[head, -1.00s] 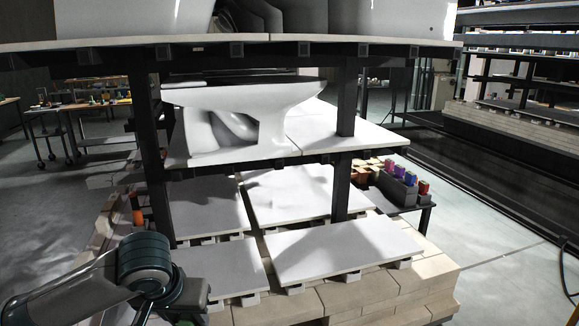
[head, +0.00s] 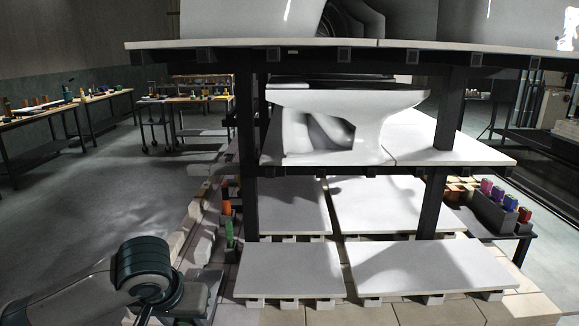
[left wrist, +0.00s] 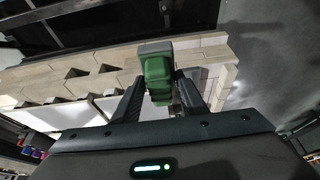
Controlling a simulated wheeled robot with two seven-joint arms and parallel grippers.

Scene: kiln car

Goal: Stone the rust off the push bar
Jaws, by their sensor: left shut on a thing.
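My left gripper (left wrist: 161,88) is shut on a green and grey block (left wrist: 157,72), which looks like the rubbing stone. The block sticks out beyond the fingertips and shows no clear contact with anything. In the head view my left arm comes in at the lower left, and its fingers and the block are not shown. A dark bar (left wrist: 73,15) crosses the top left of the left wrist view; I cannot tell whether it is the push bar. No rust can be made out. My right gripper is in neither view.
The kiln car has black posts (head: 246,150), pale shelves (head: 430,268) and white ceramic ware (head: 400,108). A dark side table (head: 520,237) holding a grey bin (head: 490,211) stands at right. Workbenches (head: 58,108) stand at back left. The left floor is largely clear.

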